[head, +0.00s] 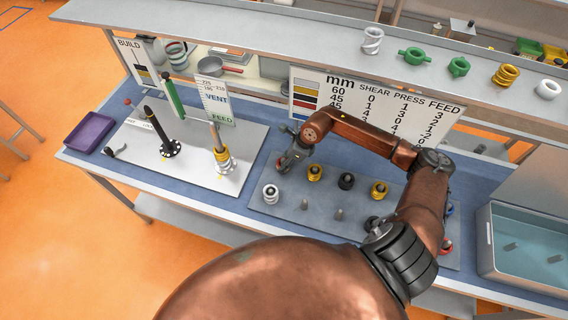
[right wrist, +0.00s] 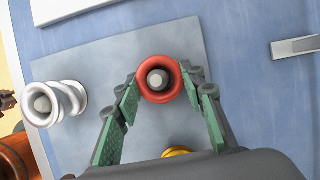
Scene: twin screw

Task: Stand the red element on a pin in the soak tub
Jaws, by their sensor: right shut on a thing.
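The red element (right wrist: 143,88) is a ring with a grey pin end (right wrist: 158,79) showing through its hole; it is over the grey board. My right gripper (right wrist: 160,84) is shut on it, with a green pad at each side. In the head view my right gripper (head: 286,162) is at the board's back left corner, with only a little red showing. The soak tub (head: 496,268) is at the far right, with water and short grey pins (head: 511,246) inside. My left gripper is not in view.
The grey board (head: 300,214) holds white (head: 270,192), yellow (head: 315,172) and black (head: 346,181) elements and bare pins (head: 339,214). Another red piece (head: 446,246) is partly hidden by my arm. A white plate (head: 190,178) with rods and a purple tray (head: 90,132) stand left.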

